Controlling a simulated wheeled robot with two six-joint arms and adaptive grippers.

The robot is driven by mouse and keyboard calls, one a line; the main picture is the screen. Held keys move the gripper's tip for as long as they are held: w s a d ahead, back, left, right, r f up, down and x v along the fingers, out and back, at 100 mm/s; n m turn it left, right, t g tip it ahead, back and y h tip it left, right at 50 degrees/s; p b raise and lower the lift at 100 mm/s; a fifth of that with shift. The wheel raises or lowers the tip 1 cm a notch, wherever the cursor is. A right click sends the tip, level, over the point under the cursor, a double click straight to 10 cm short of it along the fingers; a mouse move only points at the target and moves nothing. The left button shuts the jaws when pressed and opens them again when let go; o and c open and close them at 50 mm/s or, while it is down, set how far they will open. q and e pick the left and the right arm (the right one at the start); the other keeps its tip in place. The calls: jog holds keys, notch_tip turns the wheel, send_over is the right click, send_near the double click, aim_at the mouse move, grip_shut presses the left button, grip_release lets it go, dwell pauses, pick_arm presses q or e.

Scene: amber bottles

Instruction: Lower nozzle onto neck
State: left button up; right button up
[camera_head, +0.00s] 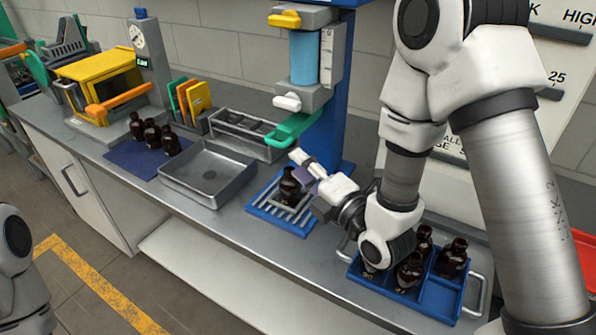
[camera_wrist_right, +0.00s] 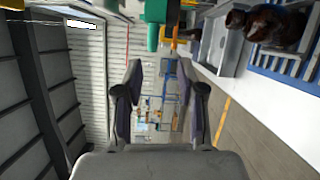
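The green nozzle (camera_head: 293,130) juts from the dispenser (camera_head: 305,60) on the blue post, above and apart from the dark amber bottle (camera_head: 290,187). That bottle stands upright on a blue slatted tray (camera_head: 268,213); its neck is free. My right gripper (camera_head: 304,167) is just right of the bottle, below the nozzle, partly overlapping the tray in view. In the wrist view the right gripper (camera_wrist_right: 160,75) is open with nothing between its fingers. The green nozzle (camera_wrist_right: 155,22) shows above the fingers there, and the bottle (camera_wrist_right: 275,25) lies to the right. My left gripper is out of view.
Several amber bottles stand in a blue crate (camera_head: 436,299) at the right, under my right arm. More bottles (camera_head: 152,135) stand on a dark blue mat at the left. An empty grey metal tray (camera_head: 190,180) and a divided rack (camera_head: 245,130) lie left of the dispenser.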

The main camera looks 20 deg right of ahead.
aim_at(275, 143)
jog(key=shift+w+a+r, duration=0.5)
jog(key=shift+w+a, duration=0.2)
jog(key=shift+w, duration=0.15)
jog(key=p+x, duration=0.3)
jog(key=x, duration=0.3)
jog(key=shift+w+d+r, duration=0.15)
jog(key=shift+w, duration=0.35)
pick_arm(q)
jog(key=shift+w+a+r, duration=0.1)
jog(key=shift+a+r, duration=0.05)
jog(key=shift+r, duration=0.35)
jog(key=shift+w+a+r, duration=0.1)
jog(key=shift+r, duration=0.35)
pick_arm(e)
jog(key=shift+s, duration=0.15)
grip_shut()
